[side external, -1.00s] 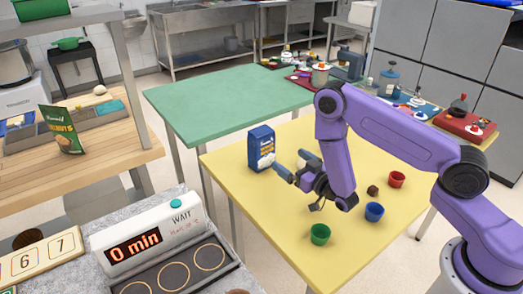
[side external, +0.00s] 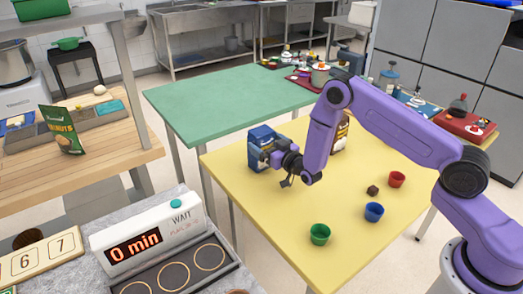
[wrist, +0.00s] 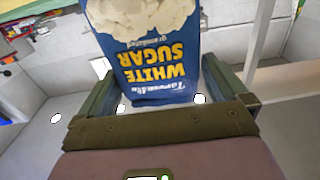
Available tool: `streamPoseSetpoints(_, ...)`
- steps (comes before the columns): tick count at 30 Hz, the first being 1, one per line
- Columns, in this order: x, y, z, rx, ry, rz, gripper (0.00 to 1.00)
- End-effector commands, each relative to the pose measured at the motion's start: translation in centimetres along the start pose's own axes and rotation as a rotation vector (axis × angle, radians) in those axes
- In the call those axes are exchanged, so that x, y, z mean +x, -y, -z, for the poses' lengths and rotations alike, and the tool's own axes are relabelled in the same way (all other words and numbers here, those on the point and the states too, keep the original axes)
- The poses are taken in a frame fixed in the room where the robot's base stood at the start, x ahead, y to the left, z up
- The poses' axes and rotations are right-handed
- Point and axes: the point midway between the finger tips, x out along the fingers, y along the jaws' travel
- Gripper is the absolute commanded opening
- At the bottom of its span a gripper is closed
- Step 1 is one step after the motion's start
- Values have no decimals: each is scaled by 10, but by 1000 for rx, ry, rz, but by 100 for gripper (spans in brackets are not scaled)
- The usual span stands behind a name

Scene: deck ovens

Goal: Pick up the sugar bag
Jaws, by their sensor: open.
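The sugar bag (side external: 262,136) is a blue carton-like bag that stands upright on the yellow table (side external: 262,222), near its left edge. In the wrist view the bag (wrist: 150,58) fills the upper middle, with its "WHITE SUGAR" lettering upside down. My gripper (side external: 268,152) is at the bag, on the side facing my arm. It is open, and its two fingers show to the left and right of the bag in the wrist view (wrist: 155,84). I cannot tell whether either finger touches it. My gripper hides part of the bag in the side view.
A brown package (side external: 341,135) stands behind my arm. A green table (side external: 225,105) adjoins behind. The table's front middle is clear.

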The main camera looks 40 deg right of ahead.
Motion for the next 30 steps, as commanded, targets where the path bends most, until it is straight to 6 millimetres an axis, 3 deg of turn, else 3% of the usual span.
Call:
streamPoseSetpoints(10,39,-2,-2,0,-2,-1,100)
streamPoseSetpoints(21,46,-2,-2,0,0,-1,100)
streamPoseSetpoints(22,46,-2,-2,0,0,-1,97)
streamPoseSetpoints(27,46,-2,-2,0,0,0,41)
streamPoseSetpoints(30,48,-2,2,1,-11,0,16)
